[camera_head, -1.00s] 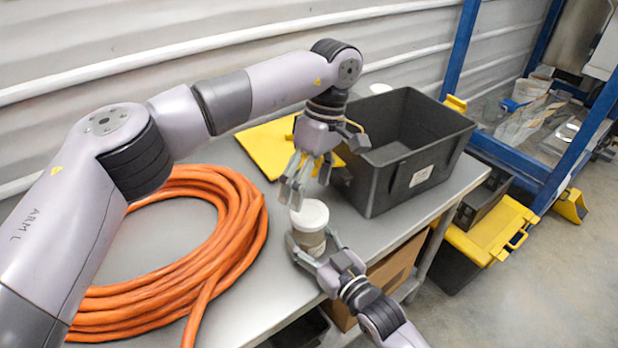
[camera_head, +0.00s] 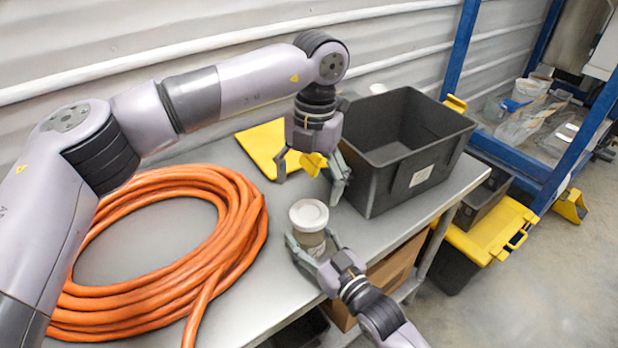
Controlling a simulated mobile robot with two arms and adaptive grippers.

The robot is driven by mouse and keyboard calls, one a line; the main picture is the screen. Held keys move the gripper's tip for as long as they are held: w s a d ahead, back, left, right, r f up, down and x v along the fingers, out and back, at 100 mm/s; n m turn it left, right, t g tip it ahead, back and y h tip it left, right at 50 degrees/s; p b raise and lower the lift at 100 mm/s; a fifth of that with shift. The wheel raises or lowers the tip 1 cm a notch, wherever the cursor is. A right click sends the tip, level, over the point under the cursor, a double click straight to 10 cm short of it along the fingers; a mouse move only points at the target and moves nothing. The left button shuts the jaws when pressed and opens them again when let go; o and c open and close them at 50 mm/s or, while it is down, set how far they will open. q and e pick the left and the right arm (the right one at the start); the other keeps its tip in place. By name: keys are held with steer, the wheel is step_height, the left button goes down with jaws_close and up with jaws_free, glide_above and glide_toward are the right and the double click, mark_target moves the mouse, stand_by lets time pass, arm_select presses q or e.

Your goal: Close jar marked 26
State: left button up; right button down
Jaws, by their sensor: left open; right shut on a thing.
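A small jar (camera_head: 308,240) with a white lid (camera_head: 309,214) on its top stands upright near the front edge of the metal table. No number on it can be read. My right gripper (camera_head: 308,252) is shut around the jar's body from the front right. My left gripper (camera_head: 311,186) is open and empty above and behind the jar, its fingers spread and pointing down, apart from the lid. The lid looks level on the jar; how tightly it sits cannot be told.
A coil of orange hose (camera_head: 235,250) covers the table's left part. A black bin (camera_head: 384,190) stands at the right, close to my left gripper. A yellow lid (camera_head: 262,148) lies at the back. A black box with a yellow lid (camera_head: 490,232) is on the floor.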

mark_target(309, 212)
arm_select(q)
steer(key=n, duration=0.5)
steer(key=shift+s+r, duration=0.1)
steer(key=shift+r, duration=0.15)
steer(key=n, duration=0.6)
steer(key=shift+s+r+n+t+h, duration=0.15)
steer(key=shift+r+n+t+h, duration=0.15)
steer(key=shift+h, duration=0.1)
steer(key=shift+f, duration=0.1)
steer(key=shift+f, duration=4)
steer(key=shift+c, duration=0.4)
